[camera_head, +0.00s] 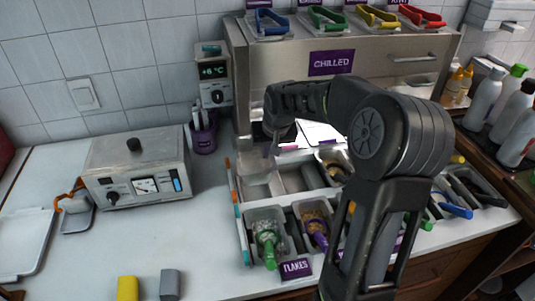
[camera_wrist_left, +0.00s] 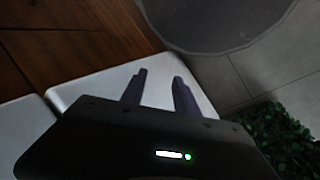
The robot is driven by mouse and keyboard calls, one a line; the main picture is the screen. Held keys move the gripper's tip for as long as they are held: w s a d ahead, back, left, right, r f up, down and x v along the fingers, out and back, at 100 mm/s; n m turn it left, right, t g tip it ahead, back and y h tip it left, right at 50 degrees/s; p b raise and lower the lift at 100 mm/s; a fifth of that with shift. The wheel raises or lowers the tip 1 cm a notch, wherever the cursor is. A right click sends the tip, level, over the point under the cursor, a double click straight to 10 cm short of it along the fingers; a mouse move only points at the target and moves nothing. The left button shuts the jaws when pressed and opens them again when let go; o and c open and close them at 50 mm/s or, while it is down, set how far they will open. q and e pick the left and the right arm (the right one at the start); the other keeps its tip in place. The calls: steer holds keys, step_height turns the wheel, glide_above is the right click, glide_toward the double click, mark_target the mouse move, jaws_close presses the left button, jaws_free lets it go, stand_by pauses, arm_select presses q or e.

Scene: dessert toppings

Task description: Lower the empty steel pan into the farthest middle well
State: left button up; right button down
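The topping rack (camera_head: 240,222) stands on the counter in the head view, with filled wells in front and two empty-looking grey compartments behind, one at the left (camera_head: 256,188) and one in the middle (camera_head: 294,178). My right gripper (camera_head: 284,138) is behind the rack's back row, in front of the chilled cabinet. My arm hides much of it, and I cannot tell whether it holds anything. My left gripper (camera_wrist_left: 160,88) shows only in the left wrist view, open and empty, with its fingers apart.
The chilled cabinet (camera_head: 400,65) stands behind the rack with several coloured-handled scoops on top. A green-handled scoop (camera_head: 266,245) and a purple one (camera_head: 315,232) stick up from front wells. A steel appliance (camera_head: 140,165) stands left. Bottles crowd the right; front-left counter is mostly clear.

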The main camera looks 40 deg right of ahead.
steer(key=shift+r, duration=0.1)
steer(key=shift+d, duration=0.1)
stand_by(0.3)
steer(key=shift+f, duration=0.2)
step_height(320, 180, down, 7)
steer(key=b, duration=0.5)
steer(key=shift+r, duration=0.15)
steer(key=shift+f, duration=0.2)
stand_by(1.0)
steer(key=shift+f+b, duration=0.35)
steer(key=shift+b, duration=0.15)
steer(key=shift+f+b, duration=1.1)
steer(key=shift+f, duration=0.1)
stand_by(0.6)
